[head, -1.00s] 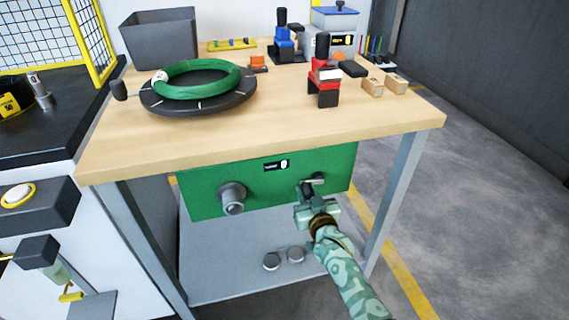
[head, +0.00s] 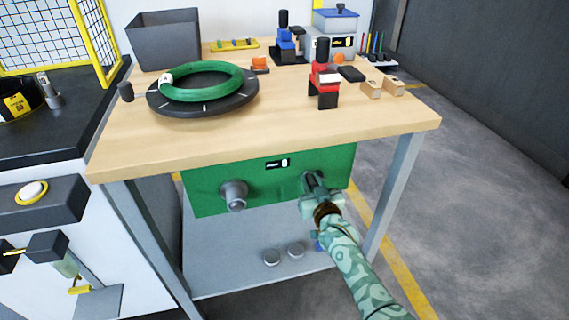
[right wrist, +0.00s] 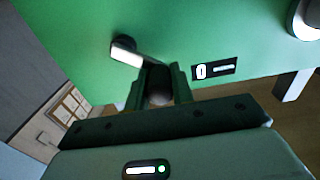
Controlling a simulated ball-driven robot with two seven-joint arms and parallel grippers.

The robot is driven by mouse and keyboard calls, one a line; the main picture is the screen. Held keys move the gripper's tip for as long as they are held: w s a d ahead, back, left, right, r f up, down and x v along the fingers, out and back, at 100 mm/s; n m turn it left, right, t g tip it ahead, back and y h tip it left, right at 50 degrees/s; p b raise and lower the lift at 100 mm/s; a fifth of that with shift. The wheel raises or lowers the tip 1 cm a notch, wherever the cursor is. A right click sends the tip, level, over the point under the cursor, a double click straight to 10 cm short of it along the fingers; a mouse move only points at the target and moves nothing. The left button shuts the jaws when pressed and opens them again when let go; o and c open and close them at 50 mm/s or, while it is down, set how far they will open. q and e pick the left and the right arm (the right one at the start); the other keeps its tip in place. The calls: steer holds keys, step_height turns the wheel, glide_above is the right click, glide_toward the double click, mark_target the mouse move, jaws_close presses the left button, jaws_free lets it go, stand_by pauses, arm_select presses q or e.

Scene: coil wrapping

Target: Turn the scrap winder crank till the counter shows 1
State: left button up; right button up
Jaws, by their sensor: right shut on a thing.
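The scrap winder is a green panel (head: 208,188) under the front of the workbench, with a grey round hub (head: 234,196) at its left. Its small counter (head: 277,163) is on the panel's upper part. In the right wrist view the counter (right wrist: 201,71) seems to show 0. The crank (right wrist: 150,57) has a dark pivot and a metal arm. My right gripper (right wrist: 158,88) is shut on the crank's dark handle. In the head view my right gripper (head: 315,187) hides most of the crank. My left gripper is not in view.
The wooden bench top (head: 265,125) carries a green coil (head: 200,94) on a black turntable (head: 205,108), a grey bin (head: 165,45) and a red-and-black tool (head: 323,85). A bench leg (head: 393,195) stands right of my right arm. A lower shelf (head: 225,255) is below.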

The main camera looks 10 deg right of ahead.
steer(key=o, duration=0.5)
steer(key=shift+d+f, duration=0.2)
steer(key=shift+d, duration=0.05)
steer(key=shift+o, duration=0.3)
steer(key=shift+d, duration=0.1)
steer(key=shift+s+r+p, duration=0.2)
steer(key=shift+s+p, duration=0.3)
steer(key=shift+s, duration=0.05)
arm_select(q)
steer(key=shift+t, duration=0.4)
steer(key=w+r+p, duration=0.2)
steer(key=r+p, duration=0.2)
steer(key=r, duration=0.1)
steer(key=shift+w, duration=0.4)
arm_select(e)
steer(key=s, duration=0.8)
steer(key=shift+f, duration=0.2)
